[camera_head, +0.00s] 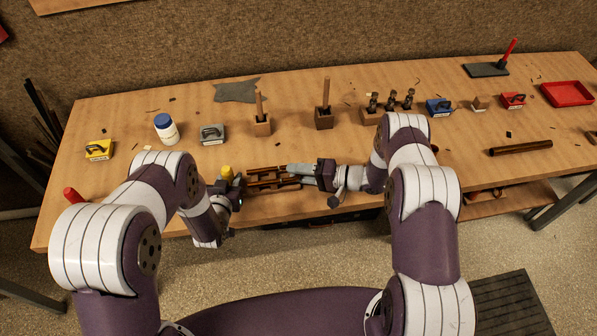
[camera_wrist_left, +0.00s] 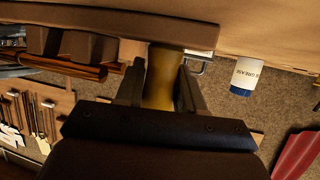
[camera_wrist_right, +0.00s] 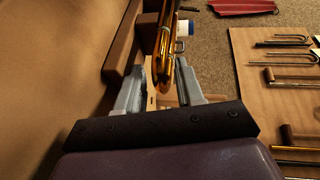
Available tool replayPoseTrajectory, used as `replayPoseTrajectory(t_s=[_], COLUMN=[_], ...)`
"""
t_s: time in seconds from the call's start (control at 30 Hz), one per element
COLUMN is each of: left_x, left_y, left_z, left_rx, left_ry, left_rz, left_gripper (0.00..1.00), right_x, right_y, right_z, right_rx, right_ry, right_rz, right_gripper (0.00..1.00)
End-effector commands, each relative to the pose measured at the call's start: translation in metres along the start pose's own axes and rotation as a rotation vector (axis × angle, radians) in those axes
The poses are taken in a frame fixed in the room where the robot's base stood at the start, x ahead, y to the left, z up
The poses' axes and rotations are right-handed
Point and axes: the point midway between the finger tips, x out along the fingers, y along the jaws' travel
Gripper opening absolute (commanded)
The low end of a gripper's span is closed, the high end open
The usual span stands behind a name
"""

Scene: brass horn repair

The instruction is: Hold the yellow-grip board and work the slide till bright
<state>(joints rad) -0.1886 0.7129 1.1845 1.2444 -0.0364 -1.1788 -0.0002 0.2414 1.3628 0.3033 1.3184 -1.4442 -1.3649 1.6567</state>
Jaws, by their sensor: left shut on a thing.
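The yellow grip (camera_head: 227,172) of the board is at the front edge of the table, left of centre. My left gripper (camera_wrist_left: 158,92) is shut on it, one finger on each side. The board (camera_wrist_left: 110,22) crosses the top of the left wrist view. The brass slide (camera_wrist_right: 166,50) shows in the right wrist view, its tubes reaching between the fingers of my right gripper (camera_wrist_right: 160,95). Those fingers stand apart, with a gap beside the tubes. In the head view the right gripper (camera_head: 299,174) points left; its fingers partly hide the slide area.
Behind the grippers stand wooden blocks with upright handles (camera_head: 325,117), a white blue-lidded jar (camera_head: 166,128) and a grey block (camera_head: 212,134). A yellow block (camera_head: 98,149) lies far left. A red tray (camera_head: 568,94) is far right. The table's right front holds a dark rod (camera_head: 520,148).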

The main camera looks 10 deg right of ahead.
Motion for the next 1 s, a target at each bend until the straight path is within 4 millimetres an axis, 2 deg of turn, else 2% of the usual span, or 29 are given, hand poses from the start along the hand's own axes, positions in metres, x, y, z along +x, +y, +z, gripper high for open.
replayPoseTrajectory(t_s=[0.13, 0.4, 0.5, 0.63, 1.0], left_x=[0.000, 0.000, 0.000, 0.000, 0.000], left_y=[0.000, 0.000, 0.000, 0.000, 0.000], left_z=[0.000, 0.000, 0.000, 0.000, 0.001], left_rx=[-0.001, 0.000, 0.000, 0.000, 0.000], left_ry=[0.000, -0.001, -0.001, -0.001, -0.002], left_rz=[-0.001, -0.001, -0.001, -0.001, -0.001], left_gripper=[0.09, 0.09, 0.09, 0.09, 0.09], right_x=[-0.026, -0.095, -0.110, -0.118, -0.118], right_y=[0.001, 0.001, 0.001, 0.000, 0.000], right_z=[-0.001, 0.000, 0.000, 0.001, 0.001], right_rx=[0.003, 0.003, 0.002, 0.002, 0.002], right_ry=[0.007, 0.005, 0.003, 0.001, 0.000], right_rz=[0.002, 0.001, 0.001, 0.000, 0.000], right_gripper=[0.41, 0.41, 0.41, 0.41, 0.41])
